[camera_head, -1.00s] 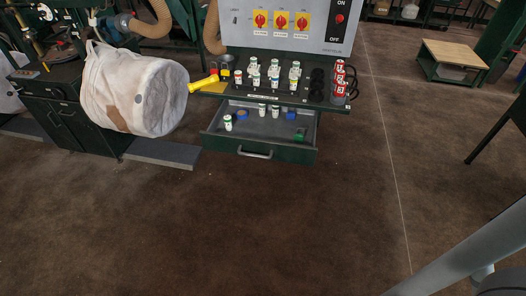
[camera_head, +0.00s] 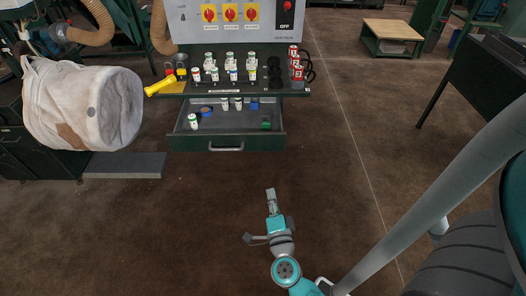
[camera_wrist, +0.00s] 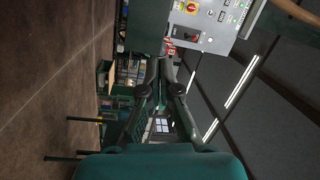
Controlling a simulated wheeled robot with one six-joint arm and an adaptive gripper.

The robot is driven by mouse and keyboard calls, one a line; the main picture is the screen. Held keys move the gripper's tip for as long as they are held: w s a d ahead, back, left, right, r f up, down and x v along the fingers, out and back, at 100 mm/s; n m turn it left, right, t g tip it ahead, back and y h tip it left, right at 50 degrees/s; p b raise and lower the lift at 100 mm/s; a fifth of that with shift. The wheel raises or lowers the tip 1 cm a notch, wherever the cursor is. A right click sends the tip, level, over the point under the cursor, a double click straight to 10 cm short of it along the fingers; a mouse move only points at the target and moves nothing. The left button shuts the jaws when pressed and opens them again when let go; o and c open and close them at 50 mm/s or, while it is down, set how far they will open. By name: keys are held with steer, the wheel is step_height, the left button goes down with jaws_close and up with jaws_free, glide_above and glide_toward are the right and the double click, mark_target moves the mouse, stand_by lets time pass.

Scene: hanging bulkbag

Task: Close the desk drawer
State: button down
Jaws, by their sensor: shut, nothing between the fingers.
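The desk drawer (camera_head: 222,143) is green with a grey inside and stands pulled out below the desk top (camera_head: 240,88). Its handle (camera_head: 226,148) is on the front face. Inside lie several white bottles, blue round items and a small green item. My gripper (camera_head: 270,192) is in front of the drawer, below it and slightly right in the head view, apart from it. It is shut and empty. In the wrist view, the gripper fingers (camera_wrist: 166,62) come together near the middle. The drawer is not seen clearly there.
A white bulk bag (camera_head: 85,105) hangs at the left over a grey floor plate (camera_head: 125,166). A yellow flashlight (camera_head: 160,86), bottles and red padlocks (camera_head: 296,64) are on the desk top. A control panel (camera_head: 240,22) stands behind. The floor before the drawer is clear.

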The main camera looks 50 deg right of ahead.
mark_target(266, 144)
steer(key=w+d+m+g, duration=0.1)
steer(key=w+d, duration=0.3)
steer(key=d, duration=0.1)
steer(key=w+d+f+m, duration=0.1)
steer(key=w+d+m, duration=0.1)
steer(key=w+d, duration=0.3)
steer(key=w+d+m+g+h, duration=0.1)
steer(key=w+d, duration=0.3)
steer(key=d, duration=0.1)
steer(key=shift+w+d+f+m+g, duration=0.15)
steer(key=shift+w+d+m+g, duration=0.15)
steer(key=shift+w+d+m, duration=0.1)
